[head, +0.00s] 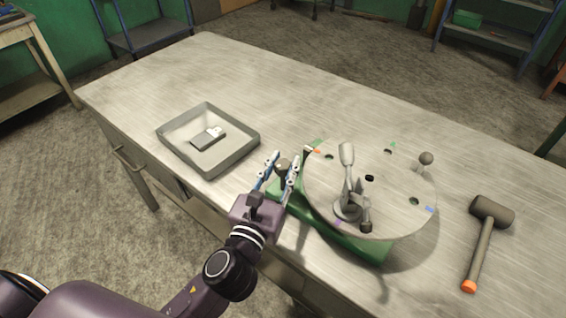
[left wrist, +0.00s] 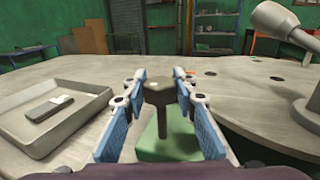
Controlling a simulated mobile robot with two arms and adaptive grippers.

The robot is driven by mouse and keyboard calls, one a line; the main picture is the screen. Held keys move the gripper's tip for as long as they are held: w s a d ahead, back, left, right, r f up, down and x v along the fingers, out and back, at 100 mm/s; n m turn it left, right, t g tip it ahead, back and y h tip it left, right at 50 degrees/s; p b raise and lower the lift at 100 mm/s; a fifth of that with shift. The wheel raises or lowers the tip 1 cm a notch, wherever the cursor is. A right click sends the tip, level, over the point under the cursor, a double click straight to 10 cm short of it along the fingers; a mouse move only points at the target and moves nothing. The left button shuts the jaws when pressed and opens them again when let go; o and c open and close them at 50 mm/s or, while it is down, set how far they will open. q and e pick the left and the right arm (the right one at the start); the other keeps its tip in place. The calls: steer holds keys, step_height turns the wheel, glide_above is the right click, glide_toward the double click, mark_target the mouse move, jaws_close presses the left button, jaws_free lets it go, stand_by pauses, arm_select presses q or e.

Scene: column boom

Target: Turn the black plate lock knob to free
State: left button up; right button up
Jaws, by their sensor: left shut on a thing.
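The black plate lock knob (head: 283,166) stands on a post at the left end of the green base (head: 350,239), beside the round grey plate (head: 400,212). My left gripper (head: 283,162) is shut on the knob, with one blue finger on each side. In the left wrist view the dark knob (left wrist: 159,94) sits between the fingertips (left wrist: 158,88), on a stem above the green base (left wrist: 165,146). Whether the lock is engaged cannot be told. My right gripper is not in view.
A grey tray (head: 165,143) with a small dark-and-light block (head: 208,138) lies left of the gripper. A lever arm (head: 347,165) rises from the plate, which also has a ball knob (head: 426,158). A mallet (head: 482,248) lies at right. The table's back left is clear.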

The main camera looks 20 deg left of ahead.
arm_select(q)
steer(key=n+y, duration=0.2)
steer(key=y, duration=0.2)
steer(key=n+g+y, duration=0.1)
steer(key=n+y, duration=0.2)
steer(key=y, duration=0.1)
steer(key=shift+g, duration=0.3)
steer(key=shift+n, duration=0.3)
steer(key=o, duration=1.2)
steer(key=shift+c, duration=0.2)
steer(key=v, duration=1.2)
steer(key=shift+d+f, duration=0.1)
steer(key=shift+d, duration=0.1)
